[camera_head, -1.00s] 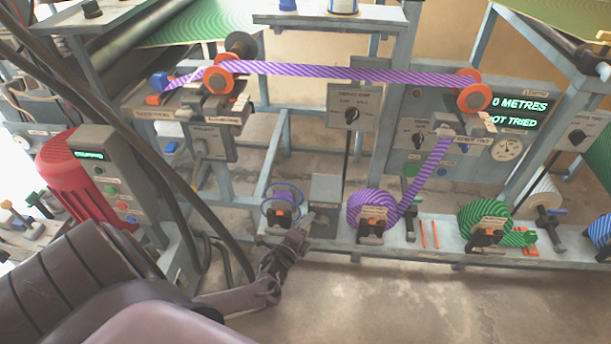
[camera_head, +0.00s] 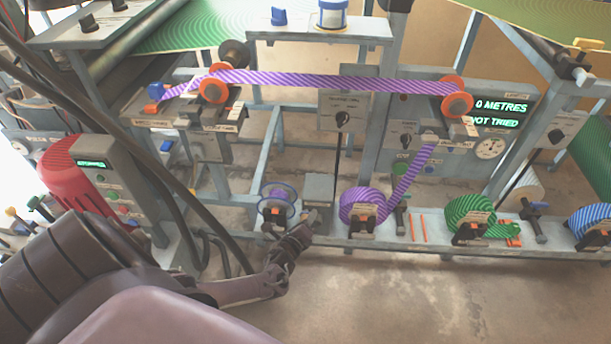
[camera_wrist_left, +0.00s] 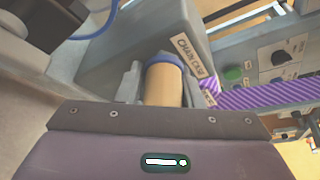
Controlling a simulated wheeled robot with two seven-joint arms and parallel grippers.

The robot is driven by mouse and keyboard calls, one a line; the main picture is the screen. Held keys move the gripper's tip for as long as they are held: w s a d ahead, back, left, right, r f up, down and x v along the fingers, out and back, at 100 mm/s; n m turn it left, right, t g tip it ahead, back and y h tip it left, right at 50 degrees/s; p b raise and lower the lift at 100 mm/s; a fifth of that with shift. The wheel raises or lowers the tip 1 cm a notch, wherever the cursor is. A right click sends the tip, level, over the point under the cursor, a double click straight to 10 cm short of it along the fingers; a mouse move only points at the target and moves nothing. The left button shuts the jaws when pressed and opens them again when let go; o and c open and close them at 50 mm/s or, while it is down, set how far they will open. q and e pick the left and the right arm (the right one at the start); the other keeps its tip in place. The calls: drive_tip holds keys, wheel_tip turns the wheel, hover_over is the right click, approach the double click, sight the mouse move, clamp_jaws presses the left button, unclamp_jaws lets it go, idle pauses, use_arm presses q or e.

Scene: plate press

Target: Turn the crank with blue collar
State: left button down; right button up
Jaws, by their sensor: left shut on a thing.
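The crank's tan cylindrical handle (camera_wrist_left: 163,86) shows in the left wrist view, with a blue collar (camera_wrist_left: 165,58) around its far end. It stands against a grey box labelled as the chain case (camera_wrist_left: 150,32). My left gripper (camera_wrist_left: 160,88) is shut on the handle, with a grey finger on each side. In the head view my left gripper (camera_head: 308,219) is low in front of the chain case (camera_head: 319,188) and covers the crank there. My right gripper is not in view.
A reel with a blue rim (camera_head: 277,198) is just left of my gripper. A purple striped roll (camera_head: 362,206) and a green striped roll (camera_head: 470,214) are to the right. Dark cables (camera_head: 130,120) hang at left. The floor in front (camera_head: 420,295) is clear.

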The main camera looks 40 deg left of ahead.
use_arm(q)
drive_tip(key=shift+w+d+r, duration=0.35)
drive_tip(key=shift+d, duration=0.15)
drive_tip(key=c, duration=1.1)
unclamp_jaws()
drive_tip(key=shift+d, duration=0.1)
drive_tip(key=shift+f, duration=0.15)
drive_tip(key=shift+s, duration=0.15)
drive_tip(key=shift+s, duration=0.35)
drive_tip(key=p+v, duration=0.2)
drive_tip(key=v, duration=0.5)
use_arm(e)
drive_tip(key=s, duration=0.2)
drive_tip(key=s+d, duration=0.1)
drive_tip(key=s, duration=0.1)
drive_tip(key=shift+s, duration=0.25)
